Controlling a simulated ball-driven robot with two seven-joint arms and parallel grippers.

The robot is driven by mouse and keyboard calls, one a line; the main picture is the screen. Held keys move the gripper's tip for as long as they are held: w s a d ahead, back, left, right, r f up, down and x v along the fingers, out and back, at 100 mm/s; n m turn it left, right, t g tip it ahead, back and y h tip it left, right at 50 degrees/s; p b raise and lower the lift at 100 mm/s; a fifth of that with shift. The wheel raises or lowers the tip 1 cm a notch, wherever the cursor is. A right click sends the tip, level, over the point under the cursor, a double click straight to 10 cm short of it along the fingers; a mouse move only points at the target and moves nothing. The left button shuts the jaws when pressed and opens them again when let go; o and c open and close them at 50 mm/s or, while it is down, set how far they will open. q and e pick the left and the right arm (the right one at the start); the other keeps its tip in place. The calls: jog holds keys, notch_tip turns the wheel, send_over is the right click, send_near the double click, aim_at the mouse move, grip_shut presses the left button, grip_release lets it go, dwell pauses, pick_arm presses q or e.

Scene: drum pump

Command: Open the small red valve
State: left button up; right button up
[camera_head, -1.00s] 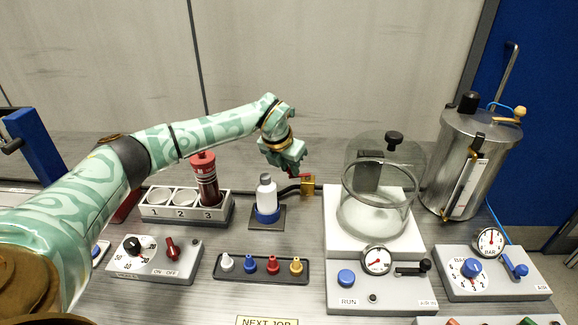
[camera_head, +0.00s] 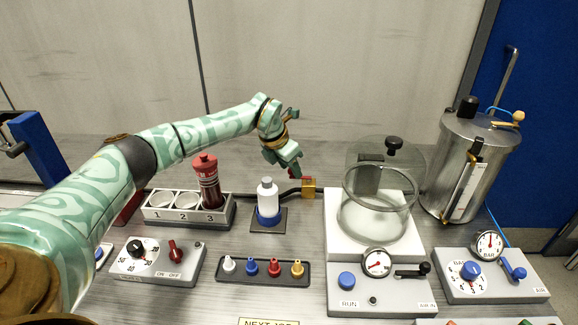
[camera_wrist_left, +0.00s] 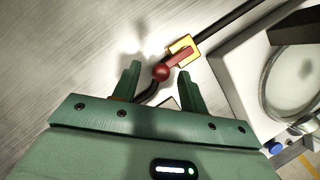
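The small red valve has a brass-yellow block (camera_head: 308,187) on a dark hose behind the white bottle, with a red lever (camera_head: 299,175) on it. In the left wrist view the lever (camera_wrist_left: 178,61) runs from the yellow block (camera_wrist_left: 185,47) to a round red knob (camera_wrist_left: 161,73) at its end. My left gripper (camera_head: 295,170) reaches down beside the valve. In the left wrist view its fingers (camera_wrist_left: 160,69) are apart, with the knob showing between the tips and gaps on both sides. I cannot tell the knob's exact depth between them. My right gripper is not in view.
A white bottle (camera_head: 267,193) in a blue ring stands left of the valve. A glass bell jar (camera_head: 378,200) on a white base stands close on the right.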

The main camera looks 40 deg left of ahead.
pick_arm(q)
jog(key=p+v, duration=0.4)
jog(key=v, duration=1.2)
jog(key=shift+r+p, duration=0.2)
jog(key=shift+p, duration=0.2)
